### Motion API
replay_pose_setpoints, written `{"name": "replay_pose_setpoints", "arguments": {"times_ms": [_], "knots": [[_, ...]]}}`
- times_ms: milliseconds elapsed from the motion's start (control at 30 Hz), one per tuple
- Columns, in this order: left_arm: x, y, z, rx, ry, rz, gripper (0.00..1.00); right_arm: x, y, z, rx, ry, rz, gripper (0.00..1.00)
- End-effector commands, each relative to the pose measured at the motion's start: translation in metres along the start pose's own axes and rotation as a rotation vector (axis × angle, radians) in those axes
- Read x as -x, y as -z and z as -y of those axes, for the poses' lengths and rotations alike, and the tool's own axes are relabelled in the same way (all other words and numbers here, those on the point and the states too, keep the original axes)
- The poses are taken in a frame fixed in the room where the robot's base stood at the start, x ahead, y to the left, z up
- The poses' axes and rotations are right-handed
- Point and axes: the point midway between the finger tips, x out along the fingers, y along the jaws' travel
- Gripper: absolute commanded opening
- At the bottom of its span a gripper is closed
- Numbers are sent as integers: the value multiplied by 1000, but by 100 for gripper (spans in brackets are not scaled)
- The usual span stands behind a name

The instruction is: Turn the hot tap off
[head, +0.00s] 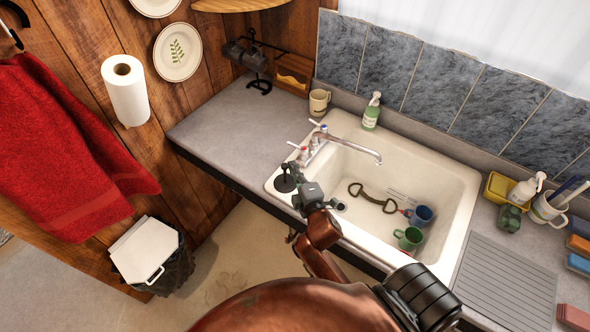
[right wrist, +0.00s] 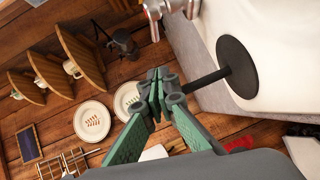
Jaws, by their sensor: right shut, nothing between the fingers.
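The chrome mixer (head: 335,142) stands at the left end of the white sink, its spout reaching right over the basin. Its nearer handle, with a reddish mark, looks like the hot tap (head: 303,152); the farther one (head: 321,129) has a bluish mark. I cannot make out running water. My right gripper (head: 292,174) is just in front of the nearer handle, by the sink's left corner, apart from it. In the right wrist view its green fingers (right wrist: 160,92) are shut and empty, with chrome tap parts (right wrist: 166,10) at the top edge. My left gripper is not in view.
A black plunger-like disc with a rod (right wrist: 238,66) stands on the sink corner close to my fingers. The counter (head: 230,125) left of the sink is mostly clear.

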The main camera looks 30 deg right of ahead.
Motion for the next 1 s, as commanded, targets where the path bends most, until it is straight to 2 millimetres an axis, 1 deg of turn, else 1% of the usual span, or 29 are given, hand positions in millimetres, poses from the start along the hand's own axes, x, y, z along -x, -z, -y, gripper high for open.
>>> {"name": "replay_pose_setpoints", "arguments": {"times_ms": [33, 133, 267, 300, 400, 467, 567, 900, 1000], "knots": [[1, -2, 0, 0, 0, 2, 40, -12, 0, -2, 0, -2, 0, 0], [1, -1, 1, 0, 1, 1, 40, -33, 1, -2, 0, -2, -1, 0], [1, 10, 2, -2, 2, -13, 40, -58, 2, -1, 0, -2, -2, 0], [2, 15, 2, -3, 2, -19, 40, -62, -6, -1, 3, -1, 0, 0], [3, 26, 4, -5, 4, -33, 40, -72, -16, -1, 2, 0, -1, 0], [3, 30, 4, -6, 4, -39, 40, -76, -20, 0, 2, 0, -2, 0], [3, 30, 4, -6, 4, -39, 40, -81, -25, 0, 1, 1, -2, 0], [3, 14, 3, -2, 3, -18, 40, -83, -27, 0, 0, 1, -2, 0], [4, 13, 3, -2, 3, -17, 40, -83, -28, 0, 0, 1, -2, 0]]}}
